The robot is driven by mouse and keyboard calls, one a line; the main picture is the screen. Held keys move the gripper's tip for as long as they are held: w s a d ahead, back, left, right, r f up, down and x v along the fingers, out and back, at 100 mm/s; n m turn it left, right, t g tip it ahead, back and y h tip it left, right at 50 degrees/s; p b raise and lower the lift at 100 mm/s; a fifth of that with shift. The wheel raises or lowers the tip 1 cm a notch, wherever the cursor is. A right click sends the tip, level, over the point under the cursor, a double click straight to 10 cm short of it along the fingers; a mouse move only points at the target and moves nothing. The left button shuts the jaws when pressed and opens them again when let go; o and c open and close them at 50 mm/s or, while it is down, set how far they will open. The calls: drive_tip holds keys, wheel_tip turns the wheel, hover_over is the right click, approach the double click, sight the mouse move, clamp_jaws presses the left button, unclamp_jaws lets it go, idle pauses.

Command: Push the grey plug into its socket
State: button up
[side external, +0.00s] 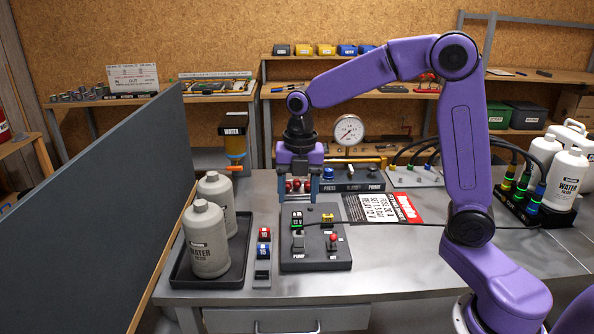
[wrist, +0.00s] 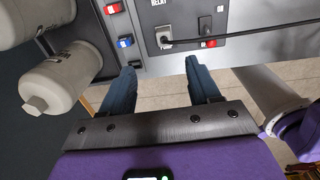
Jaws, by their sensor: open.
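The grey plug (side external: 298,241) is on the dark panel (side external: 316,262), at its left front. A dark cable runs from it to the right. In the wrist view the plug (wrist: 164,38) shows as a pale block with its cable leading right. I cannot tell how deep it sits, and its socket is hidden. My gripper (side external: 298,200) is open and empty, pointing down above the far part of the panel, apart from the plug. In the wrist view its two fingers (wrist: 160,75) are spread wide.
Red and blue fuses (side external: 264,241) lie left of the panel. Two water bottles (side external: 206,240) stand in a black tray (side external: 215,280). The front-right bench is clear.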

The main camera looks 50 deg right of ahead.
wheel_tip(320, 180, up, 4)
drive_tip(key=shift+a+r, duration=0.1)
drive_tip(key=shift+r, duration=0.25)
drive_tip(key=shift+c, duration=0.5)
drive_tip(key=shift+r, duration=0.1)
drive_tip(key=c, duration=0.5)
drive_tip(key=shift+m, duration=0.4)
clamp_jaws()
drive_tip(key=n, duration=3.1)
hover_over(299, 230)
wheel_tip(299, 230, down, 5)
drive_tip(key=m, duration=0.3)
drive_tip(key=f+m, duration=0.1)
drive_tip(key=m, duration=0.2)
drive_tip(key=shift+f, duration=3.45)
